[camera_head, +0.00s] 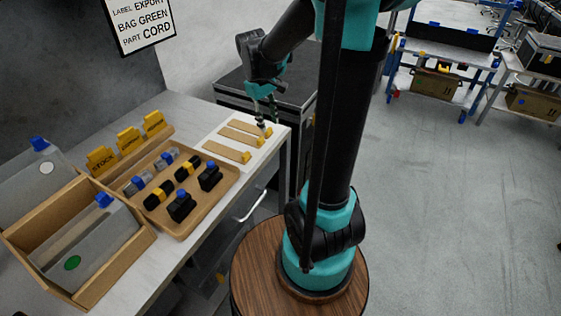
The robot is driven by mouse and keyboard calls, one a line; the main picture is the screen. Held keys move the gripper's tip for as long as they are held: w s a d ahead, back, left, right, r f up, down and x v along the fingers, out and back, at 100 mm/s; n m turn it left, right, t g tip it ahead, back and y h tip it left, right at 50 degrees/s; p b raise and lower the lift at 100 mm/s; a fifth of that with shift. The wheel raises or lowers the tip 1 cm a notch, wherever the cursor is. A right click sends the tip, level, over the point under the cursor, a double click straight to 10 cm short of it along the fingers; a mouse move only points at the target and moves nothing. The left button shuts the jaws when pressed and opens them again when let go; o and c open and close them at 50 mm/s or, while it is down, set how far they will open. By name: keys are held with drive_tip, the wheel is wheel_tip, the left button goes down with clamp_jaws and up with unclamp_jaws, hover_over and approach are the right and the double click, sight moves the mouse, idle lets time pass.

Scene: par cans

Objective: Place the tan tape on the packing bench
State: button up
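Several flat tan strips with yellow ends lie on a white board at the far end of the bench: a near strip (222,150), a middle strip (238,136) and a far strip (243,126). I cannot tell which, if any, is the tan tape. The light grey bench (185,104) runs along the left; no label shows whether it is the packing bench. My gripper (266,122) points down over the right ends of the far strips. Its fingers are small and dark here, so I cannot tell whether they are open or hold anything.
A wooden tray (205,217) holds several black, grey and yellow items with blue tops. Yellow signs (128,140) stand behind it. A wooden box (80,293) with a grey bag is nearest. A dark case (300,88) stands beyond the bench. Blue-framed benches (447,52) are at back right; floor between is clear.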

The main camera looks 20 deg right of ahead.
drive_tip(key=s+f+m+t, duration=0.2)
drive_tip(key=s+f, duration=0.2)
drive_tip(key=s, duration=0.3)
drive_tip(key=s+f+m+t+y, duration=0.1)
drive_tip(key=s+f+m+t, duration=0.1)
drive_tip(key=s, duration=0.5)
wheel_tip(320, 180, down, 2)
drive_tip(key=shift+s+d+f+m+y, duration=0.25)
drive_tip(key=shift+d+m+y, duration=0.05)
drive_tip(key=shift+m, duration=0.5)
